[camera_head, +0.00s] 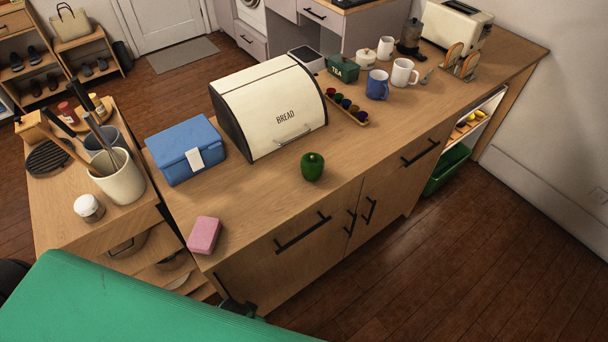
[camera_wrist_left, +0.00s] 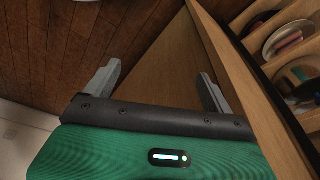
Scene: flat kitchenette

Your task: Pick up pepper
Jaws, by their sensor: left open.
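A green pepper (camera_head: 312,167) stands upright near the front edge of the wooden counter (camera_head: 250,212), in front of the bread box, in the head view. Nothing touches it. My left gripper (camera_wrist_left: 159,72) shows in the wrist view with its two grey fingers apart and nothing between them. It faces a wooden panel and the floor, and the pepper is not in that view. In the head view my green arm covers the lower left, and the left fingers cannot be made out there. My right gripper is in neither view.
A bread box (camera_head: 270,108), a blue lunch box (camera_head: 186,150) and a pink sponge (camera_head: 204,235) are on the counter around the pepper. Counter around the pepper is clear. Shelves with dishes (camera_wrist_left: 285,40) show in the wrist view.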

